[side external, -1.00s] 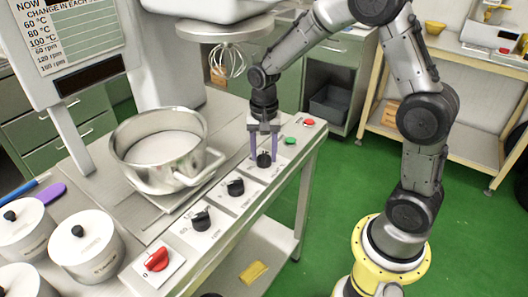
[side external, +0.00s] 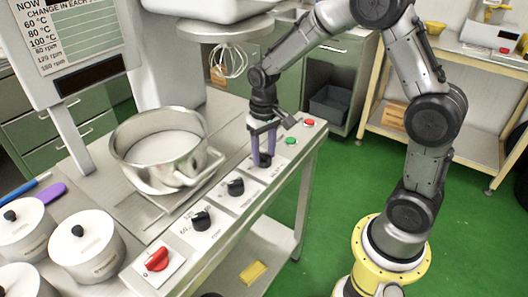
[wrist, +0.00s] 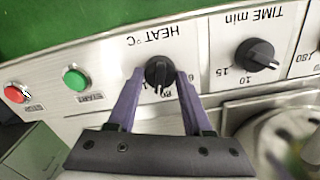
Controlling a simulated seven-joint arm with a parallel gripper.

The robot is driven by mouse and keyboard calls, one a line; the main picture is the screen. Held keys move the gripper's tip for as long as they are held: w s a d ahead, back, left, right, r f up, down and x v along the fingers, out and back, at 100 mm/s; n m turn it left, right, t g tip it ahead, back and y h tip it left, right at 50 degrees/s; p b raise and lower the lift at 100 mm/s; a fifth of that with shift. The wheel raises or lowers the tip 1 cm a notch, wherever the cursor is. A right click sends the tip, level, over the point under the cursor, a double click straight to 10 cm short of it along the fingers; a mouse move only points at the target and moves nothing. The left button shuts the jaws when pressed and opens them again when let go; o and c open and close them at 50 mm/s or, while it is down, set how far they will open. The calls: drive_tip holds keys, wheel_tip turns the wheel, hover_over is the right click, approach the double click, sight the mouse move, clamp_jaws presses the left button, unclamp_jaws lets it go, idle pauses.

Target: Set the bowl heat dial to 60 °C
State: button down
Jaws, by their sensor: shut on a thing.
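The black heat dial (wrist: 159,70) sits on the pale panel under the upside-down label "HEAT °C" in the wrist view. In the side view the heat dial (side external: 265,161) is the black knob nearest the green button. My gripper (wrist: 160,76) is shut on the dial, with one purple finger on each side. In the side view my gripper (side external: 263,157) reaches down onto the dial from above, its wrist turned. The scale numbers are partly hidden by the dial and fingers, so I cannot tell the exact setting.
The time dial (wrist: 254,54) stands beside the heat dial. A green start button (wrist: 75,79) and a red stop button (wrist: 16,94) are on the other side. Another black dial (side external: 202,220), a red knob (side external: 157,259) and a metal bowl (side external: 190,160) are along the bench.

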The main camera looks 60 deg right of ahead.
sight(264, 155)
drive_tip(key=n, duration=0.4)
drive_tip(key=shift+r+n, duration=0.1)
drive_tip(key=shift+n, duration=0.2)
drive_tip(key=n, duration=0.3)
drive_tip(key=shift+n, duration=0.4)
drive_tip(key=n, duration=0.3)
drive_tip(key=shift+n, duration=2)
drive_tip(key=shift+c, duration=1.6)
unclamp_jaws()
drive_tip(key=shift+r, duration=3.75)
